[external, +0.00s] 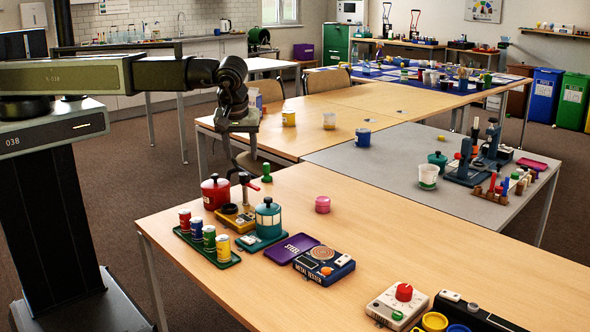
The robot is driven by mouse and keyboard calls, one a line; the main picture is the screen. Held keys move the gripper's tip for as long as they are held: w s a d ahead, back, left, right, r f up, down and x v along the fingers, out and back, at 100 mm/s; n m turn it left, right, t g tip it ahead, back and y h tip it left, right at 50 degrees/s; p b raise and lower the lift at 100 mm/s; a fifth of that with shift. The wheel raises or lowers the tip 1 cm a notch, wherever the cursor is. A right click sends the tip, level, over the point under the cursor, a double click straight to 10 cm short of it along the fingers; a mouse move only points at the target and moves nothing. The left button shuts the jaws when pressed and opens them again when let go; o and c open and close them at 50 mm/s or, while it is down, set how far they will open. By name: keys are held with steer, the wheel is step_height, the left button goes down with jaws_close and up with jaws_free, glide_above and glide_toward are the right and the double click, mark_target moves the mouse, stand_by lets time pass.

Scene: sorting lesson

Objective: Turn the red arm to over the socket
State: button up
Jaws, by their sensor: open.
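A small device with a yellow base (236,219) stands at the left end of the near wooden table, between a red pot and a teal pot. A dark round spot on the base, possibly the socket (229,209), lies left of the post. My gripper (241,160) hangs pointing down just above the post, open and with nothing visible in it. Whether its fingertips touch the device is unclear.
The red pot (214,191) and teal pot (268,218) stand close on both sides. A green tray (226,262) with several cans lies in front.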

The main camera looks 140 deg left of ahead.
mark_target(244, 174)
steer(key=b+x, duration=0.7)
steer(key=shift+f, duration=0.4)
steer(key=shift+r, duration=0.1)
jaws_close()
